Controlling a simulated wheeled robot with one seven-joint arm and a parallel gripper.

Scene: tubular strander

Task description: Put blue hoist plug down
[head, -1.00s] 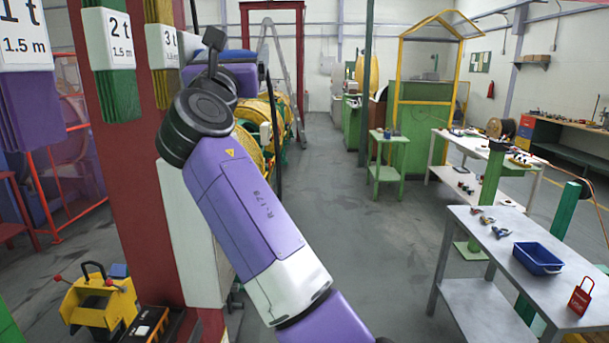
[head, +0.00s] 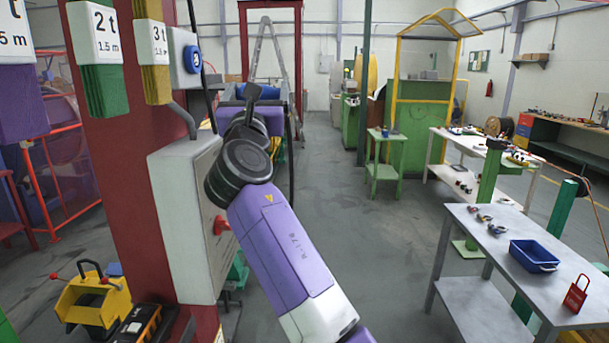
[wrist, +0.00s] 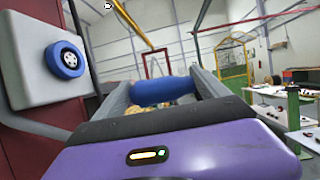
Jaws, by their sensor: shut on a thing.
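The blue hoist plug (wrist: 165,91) shows in the wrist view as a blue cylinder lying crosswise between the two grey fingers of my gripper (wrist: 160,84). My gripper is shut on it and holds it in the air. The socket also shows in the head view (head: 192,59).
A red column (head: 120,180) and a large grey cabinet (head: 180,220) with a red knob stand close on the left of my arm. A grey table (head: 490,245) with a blue bin (head: 534,256) stands at right. The middle floor is clear.

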